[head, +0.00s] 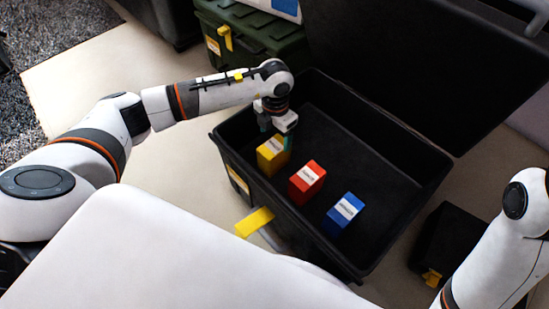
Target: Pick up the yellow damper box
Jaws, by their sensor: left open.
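The yellow damper box (270,159) stands in the black open crate (394,206), near its left wall. It has a white label on top. My left gripper (276,135) is right at the top of the yellow box, with its fingers spread. One finger reaches down by the box's right side; the other shows by its far left. I cannot tell whether either touches it. My right arm shows at the right edge, but its gripper is out of view.
A red box (306,184) and a blue box (342,215) stand in a row to the right of the yellow one. The crate's raised black lid (420,60) is behind. A green case (255,38) and a small black case (447,245) are nearby. The crate's far right floor is free.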

